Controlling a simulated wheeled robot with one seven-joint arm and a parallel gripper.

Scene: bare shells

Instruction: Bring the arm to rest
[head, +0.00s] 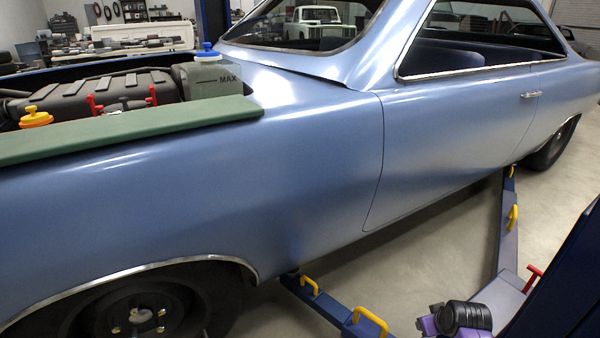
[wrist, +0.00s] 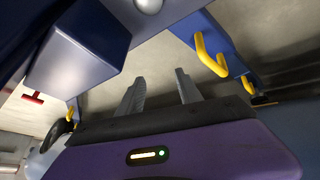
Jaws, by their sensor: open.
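My gripper (wrist: 157,84) shows in the wrist view as two grey fingers standing apart above a purple housing with a small green light. Nothing is between the fingers; bare floor shows behind them. In the head view, part of my purple and black arm is at the bottom edge, right of centre, low beside the lift arms. The fingers cannot be made out there.
A blue car (head: 300,165) fills the head view, with a green pad (head: 130,128) on its fender and a coolant tank (head: 212,80) in its open engine bay. Lift arms (head: 508,235) with yellow handles (head: 370,320) reach under it. A yellow handle (wrist: 208,58) is close to my gripper.

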